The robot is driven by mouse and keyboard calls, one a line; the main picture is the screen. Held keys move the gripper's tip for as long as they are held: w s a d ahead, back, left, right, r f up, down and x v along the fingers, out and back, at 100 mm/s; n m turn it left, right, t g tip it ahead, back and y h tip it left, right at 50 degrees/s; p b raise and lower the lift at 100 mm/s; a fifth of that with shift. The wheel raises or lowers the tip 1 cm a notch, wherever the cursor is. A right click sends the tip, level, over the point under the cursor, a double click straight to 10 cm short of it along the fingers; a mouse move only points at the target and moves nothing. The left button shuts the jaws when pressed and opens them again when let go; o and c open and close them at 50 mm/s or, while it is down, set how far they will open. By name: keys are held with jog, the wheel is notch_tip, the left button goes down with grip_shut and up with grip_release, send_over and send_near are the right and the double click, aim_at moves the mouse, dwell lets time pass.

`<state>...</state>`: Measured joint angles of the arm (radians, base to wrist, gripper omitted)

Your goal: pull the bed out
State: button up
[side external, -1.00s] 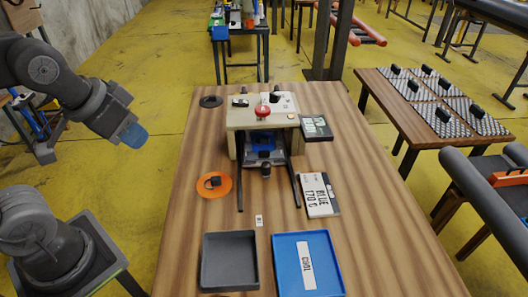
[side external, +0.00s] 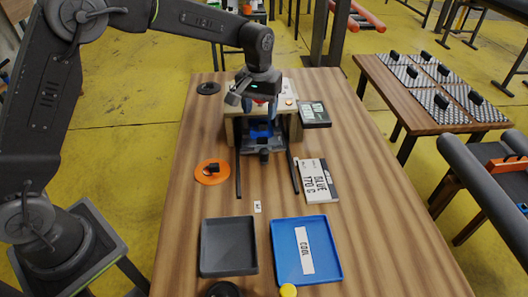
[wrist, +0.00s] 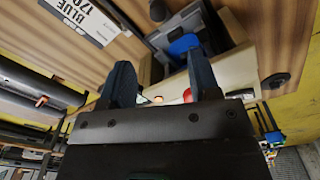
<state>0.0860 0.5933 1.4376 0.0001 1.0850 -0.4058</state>
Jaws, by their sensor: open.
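The bed (side external: 264,146) is a grey plate with a dark knob at its front, between two dark rails under the wooden press (side external: 292,128). A blue piece (side external: 261,131) lies on it, partly inside the press. In the wrist view, the bed (wrist: 167,40) shows beyond the fingers, with the knob (wrist: 158,10) at the top. My gripper (side external: 260,108) points down over the front of the press, above and behind the knob. Its two blue fingers are apart and empty, as the wrist view (wrist: 163,80) also shows. My wrist hides much of the press top.
A red button (wrist: 188,95) is on the press top. An orange disc (side external: 212,172) lies left of the rails and a label plate (side external: 316,181) right. A grey tray (side external: 228,246) and a blue tray (side external: 306,250) are in front. A dark box (side external: 314,115) stands beside the press.

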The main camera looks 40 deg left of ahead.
aim_at(264, 151)
jog(key=f, duration=1)
jog(key=w+f, duration=0.1)
jog(key=f, duration=0.5)
jog(key=shift+d, duration=0.15)
grip_shut()
